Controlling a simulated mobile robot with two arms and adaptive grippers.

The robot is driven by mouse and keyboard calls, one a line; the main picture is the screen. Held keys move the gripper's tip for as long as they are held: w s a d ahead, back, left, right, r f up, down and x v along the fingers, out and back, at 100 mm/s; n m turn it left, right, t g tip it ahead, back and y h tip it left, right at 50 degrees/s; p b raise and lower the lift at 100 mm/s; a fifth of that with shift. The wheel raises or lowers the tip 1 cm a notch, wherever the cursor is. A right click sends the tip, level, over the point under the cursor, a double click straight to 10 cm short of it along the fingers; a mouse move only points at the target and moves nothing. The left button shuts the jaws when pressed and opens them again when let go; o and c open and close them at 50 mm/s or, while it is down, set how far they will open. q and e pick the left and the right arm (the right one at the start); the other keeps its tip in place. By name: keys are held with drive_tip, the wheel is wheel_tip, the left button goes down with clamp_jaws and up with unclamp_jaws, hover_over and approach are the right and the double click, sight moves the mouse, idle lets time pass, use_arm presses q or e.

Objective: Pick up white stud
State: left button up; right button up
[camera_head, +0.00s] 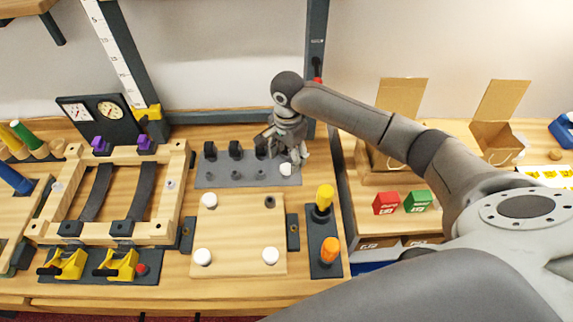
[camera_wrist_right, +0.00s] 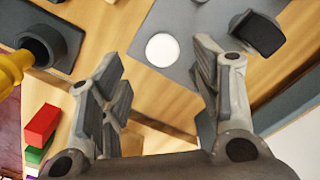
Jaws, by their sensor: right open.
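A white stud (camera_head: 285,169) stands on the grey plate (camera_head: 222,174) behind the square wooden board (camera_head: 238,236). Three more white studs, at the back left (camera_head: 208,198), front left (camera_head: 203,257) and front right (camera_head: 270,256), sit on the board; its back-right corner has a dark peg or hole (camera_head: 270,202). My right gripper (camera_head: 291,155) is over the right end of the plate, close to the stud there. In the right wrist view the white stud (camera_wrist_right: 162,48) lies between and just beyond the open, empty fingers (camera_wrist_right: 158,70). My left gripper is out of view.
Dark clips (camera_head: 236,150) stand along the plate's back edge. A holder with yellow (camera_head: 325,197) and orange (camera_head: 330,250) knobs is at the board's right. A wooden frame (camera_head: 122,235) with yellow clamps is left. Red (camera_head: 386,203) and green (camera_head: 418,201) blocks are right.

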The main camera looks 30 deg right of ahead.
sight(287, 167)
drive_tip(key=shift+f, duration=0.4)
wheel_tip(287, 167, down, 5)
drive_tip(key=shift+w+p, duration=0.1)
drive_tip(key=shift+p, duration=0.75)
drive_tip(key=shift+f, duration=0.3)
drive_tip(key=shift+c, duration=0.2)
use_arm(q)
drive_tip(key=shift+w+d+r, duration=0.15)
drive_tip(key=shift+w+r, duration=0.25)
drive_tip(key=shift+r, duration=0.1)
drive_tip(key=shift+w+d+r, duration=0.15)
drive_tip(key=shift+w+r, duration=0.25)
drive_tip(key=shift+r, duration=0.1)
use_arm(e)
drive_tip(key=c, duration=0.8)
drive_tip(key=shift+c, duration=0.2)
